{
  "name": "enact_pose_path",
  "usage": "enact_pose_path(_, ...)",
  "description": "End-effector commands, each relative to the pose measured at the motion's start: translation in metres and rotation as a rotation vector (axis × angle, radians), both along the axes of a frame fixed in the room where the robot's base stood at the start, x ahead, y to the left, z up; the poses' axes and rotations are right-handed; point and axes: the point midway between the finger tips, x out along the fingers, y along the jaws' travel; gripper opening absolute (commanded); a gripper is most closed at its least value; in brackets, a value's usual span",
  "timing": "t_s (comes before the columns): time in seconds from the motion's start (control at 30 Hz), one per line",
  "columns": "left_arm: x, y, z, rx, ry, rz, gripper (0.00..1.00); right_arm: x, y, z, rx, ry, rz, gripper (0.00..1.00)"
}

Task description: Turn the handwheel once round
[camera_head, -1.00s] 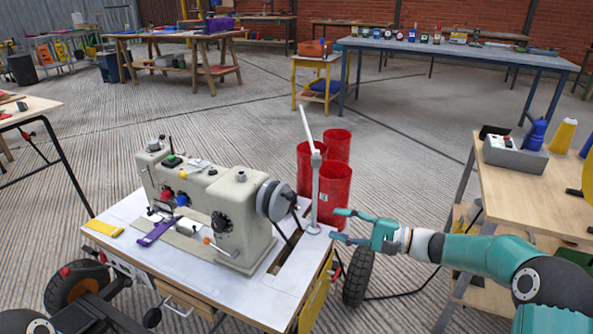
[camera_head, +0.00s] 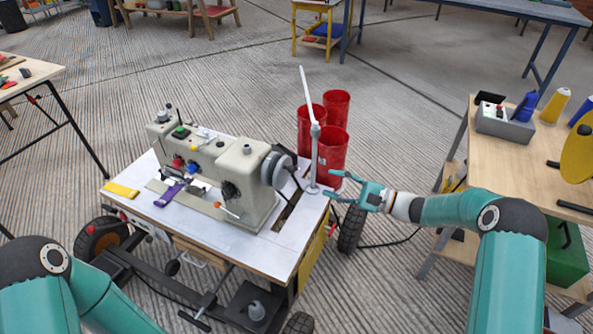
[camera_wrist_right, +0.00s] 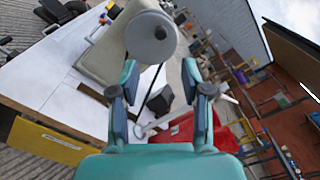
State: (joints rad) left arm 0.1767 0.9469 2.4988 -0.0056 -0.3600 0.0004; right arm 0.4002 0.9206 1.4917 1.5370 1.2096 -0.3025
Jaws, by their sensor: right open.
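The handwheel (camera_head: 275,170) is a grey disc on the right end of a beige sewing machine (camera_head: 228,178) that stands on a white-topped wheeled table (camera_head: 262,248). My right gripper (camera_head: 334,185) is open and empty at the table's right edge, to the right of the handwheel and apart from it. In the right wrist view the handwheel (camera_wrist_right: 151,38) shows ahead, above the gap between the open fingers (camera_wrist_right: 161,90). My left arm shows at the lower left of the head view; its gripper is out of frame.
A grey upright post (camera_head: 315,160) stands on the table between the handwheel and my right gripper. Red bins (camera_head: 330,158) stand behind it. A wooden table (camera_head: 530,175) with a grey box and spools is at the right. A yellow tool and a purple piece lie left on the white top.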

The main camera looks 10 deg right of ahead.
Motion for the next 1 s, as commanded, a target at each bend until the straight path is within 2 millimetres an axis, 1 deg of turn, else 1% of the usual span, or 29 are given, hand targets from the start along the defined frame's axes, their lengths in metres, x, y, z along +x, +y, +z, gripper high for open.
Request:
enact_pose_path(0.03, 0.0, 0.0, -0.001, 0.0, 0.0, 0.0, 0.0, 0.006, 0.011, 0.0, 0.0, -0.002, 0.004, 0.47)
enact_pose_path(0.23, 0.0, 0.0, -0.002, 0.0, 0.0, 0.0, 0.0, 0.031, 0.048, 0.0, 0.0, -0.002, 0.004, 0.47)
enact_pose_path(0.4, 0.0, 0.0, -0.003, 0.0, 0.0, 0.0, 0.0, 0.048, 0.073, 0.0, -0.001, -0.003, 0.003, 0.47)
enact_pose_path(0.5, 0.0, 0.0, -0.004, 0.0, 0.0, 0.0, 0.0, 0.056, 0.083, 0.0, -0.001, -0.001, 0.001, 0.47)
enact_pose_path(0.7, 0.0, 0.0, -0.004, 0.0, 0.0, 0.0, 0.0, 0.063, 0.092, 0.001, 0.0, -0.001, -0.001, 0.47)
enact_pose_path(0.97, 0.0, 0.0, -0.004, 0.0, -0.001, 0.0, 0.0, 0.063, 0.093, 0.0, 0.0, 0.0, 0.0, 0.47)
enact_pose_path(1.0, 0.0, 0.0, -0.004, 0.0, 0.0, 0.0, 0.0, 0.063, 0.093, 0.0, 0.0, 0.0, 0.0, 0.43)
